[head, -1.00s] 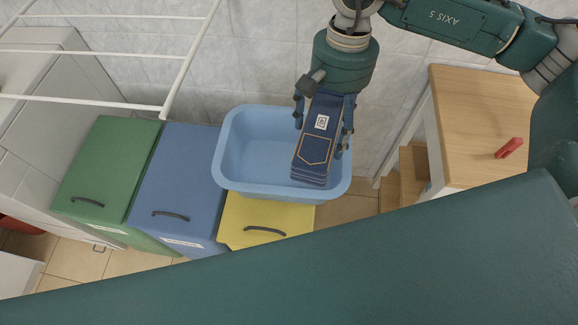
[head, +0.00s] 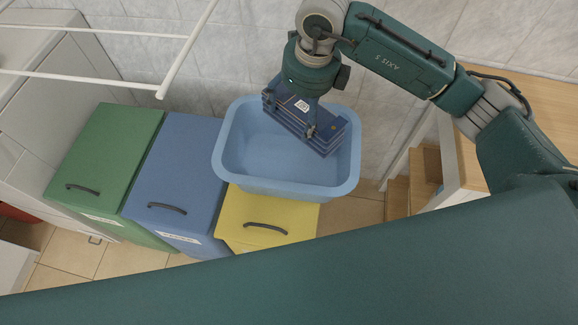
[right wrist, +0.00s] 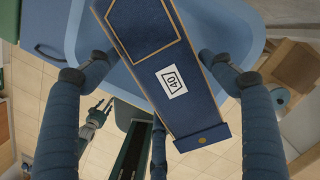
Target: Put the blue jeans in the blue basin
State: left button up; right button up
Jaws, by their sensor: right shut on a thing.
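The folded dark blue jeans (head: 325,134), with orange stitching and a white label, are held in my right gripper (head: 303,113). They are tilted over the back right part of the light blue basin (head: 225,160), and their lower end is inside its outline. Whether they touch the basin is unclear. In the right wrist view the jeans (right wrist: 150,50) lie between the fingers of my right gripper, with the basin (right wrist: 235,25) behind. A small grey gripper, seemingly my left one (right wrist: 96,114), shows there too; its jaw opening is unclear.
The basin stands at the back of a yellow-lidded bin (head: 265,212). Blue (head: 180,165) and green (head: 110,150) bins stand to the left. A white rack (head: 185,50) hangs at upper left. A wooden-topped table (head: 480,130) is at the right. My teal arm crosses the foreground.

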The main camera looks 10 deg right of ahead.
jog(key=shift+w+a+f+m, duration=0.15)
jog(key=shift+f+m, duration=0.25)
jog(key=shift+m, duration=0.4)
jog(key=shift+w+f, duration=0.1)
jog(key=shift+f, duration=0.25)
jog(key=p, duration=0.2)
send_over(295, 169)
notch_tip(295, 169, down, 14)
notch_tip(295, 169, down, 5)
jog(key=shift+r, duration=0.1)
jog(key=shift+f, duration=0.25)
